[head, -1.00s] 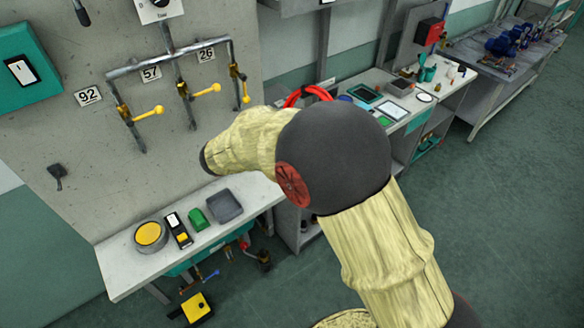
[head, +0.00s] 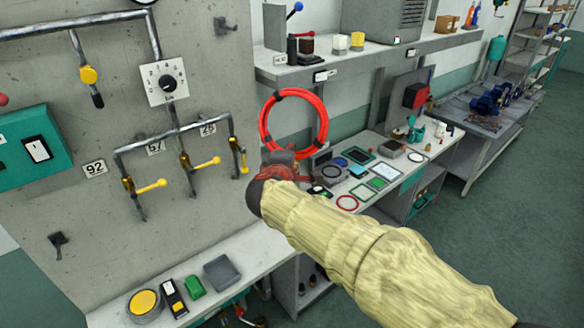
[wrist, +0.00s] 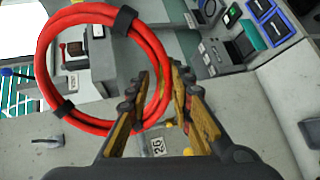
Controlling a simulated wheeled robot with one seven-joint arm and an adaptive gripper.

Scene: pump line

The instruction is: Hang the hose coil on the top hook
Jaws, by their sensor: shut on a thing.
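The hose coil (head: 322,118) is a red ring with black bands. In the head view it stands upright above my gripper (head: 280,163), in front of the panel's right edge and the shelf. The wrist view shows the coil (wrist: 72,118) between the fingers of my gripper (wrist: 163,75), which is shut on the coil's rim. The top hook (head: 224,26) is a dark hook high on the grey panel, up and left of the coil. It also appears at lower left in the wrist view (wrist: 47,142). The coil is apart from it.
A lower hook (head: 58,241) is at the panel's left. Pipes with yellow valve handles (head: 150,186) and a dial (head: 163,82) stick out from the panel. A shelf (head: 375,58) with small items is right of the panel, above a cluttered bench (head: 330,200).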

